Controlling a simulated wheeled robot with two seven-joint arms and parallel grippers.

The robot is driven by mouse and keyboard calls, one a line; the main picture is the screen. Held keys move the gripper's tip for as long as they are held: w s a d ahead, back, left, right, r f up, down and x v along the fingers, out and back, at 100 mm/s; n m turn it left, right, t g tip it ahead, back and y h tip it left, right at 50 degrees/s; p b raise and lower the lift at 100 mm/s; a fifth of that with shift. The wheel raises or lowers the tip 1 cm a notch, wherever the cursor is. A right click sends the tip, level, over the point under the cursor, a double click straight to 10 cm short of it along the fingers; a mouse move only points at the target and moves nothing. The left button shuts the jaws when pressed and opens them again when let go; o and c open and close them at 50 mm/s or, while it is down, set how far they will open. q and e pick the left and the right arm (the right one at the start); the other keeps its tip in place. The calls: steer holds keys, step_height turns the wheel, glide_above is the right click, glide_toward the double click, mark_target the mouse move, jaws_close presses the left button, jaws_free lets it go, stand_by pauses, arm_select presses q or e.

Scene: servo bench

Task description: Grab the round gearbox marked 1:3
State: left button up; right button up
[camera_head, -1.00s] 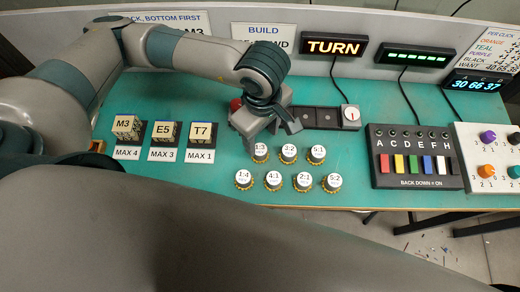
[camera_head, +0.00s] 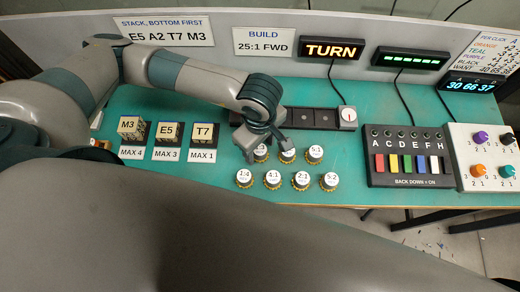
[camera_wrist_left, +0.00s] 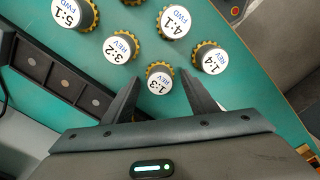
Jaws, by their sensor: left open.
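The round gearbox marked 1:3 (camera_head: 260,153) stands on the green bench, in the back row of gearboxes at its left end. It has a white top and a yellow toothed rim, and in the head view my left gripper partly covers it. My left gripper (camera_head: 268,151) is open and empty above it. In the left wrist view the 1:3 gearbox (camera_wrist_left: 159,78), also marked REV, appears between the two fingertips of the gripper (camera_wrist_left: 161,80), with a gap on each side. I cannot tell how far the fingertips are above it. My right gripper is not in view.
Close by are gearboxes 3:2 (camera_wrist_left: 120,47), 4:1 (camera_wrist_left: 175,21) and 1:4 (camera_wrist_left: 210,57). The 5:1 gearbox (camera_head: 315,154) ends the back row. A dark slotted tray (camera_head: 311,118) lies behind. Lettered blocks (camera_head: 167,133) stand left, a switch box (camera_head: 409,155) right.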

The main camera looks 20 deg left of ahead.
mark_target(262, 149)
arm_select(q)
steer(key=shift+c, duration=1)
steer(key=c, duration=1)
steer(key=shift+r+b, duration=0.65)
steer(key=shift+r, duration=0.2)
steer(key=shift+w+d+r+b, duration=0.15)
steer(key=shift+r+b, duration=0.2)
steer(key=shift+r, duration=0.25)
steer(key=shift+s+d+r+b, duration=0.15)
steer(key=shift+r+b, duration=0.15)
steer(key=shift+r, duration=0.3)
steer(key=w+d+r+b, duration=0.2)
steer(key=d+r+b, duration=0.2)
steer(key=d+r, duration=0.3)
steer(key=shift+w+d+b, duration=0.3)
steer(key=shift+w+d, duration=0.1)
steer(key=shift+d, duration=1.5)
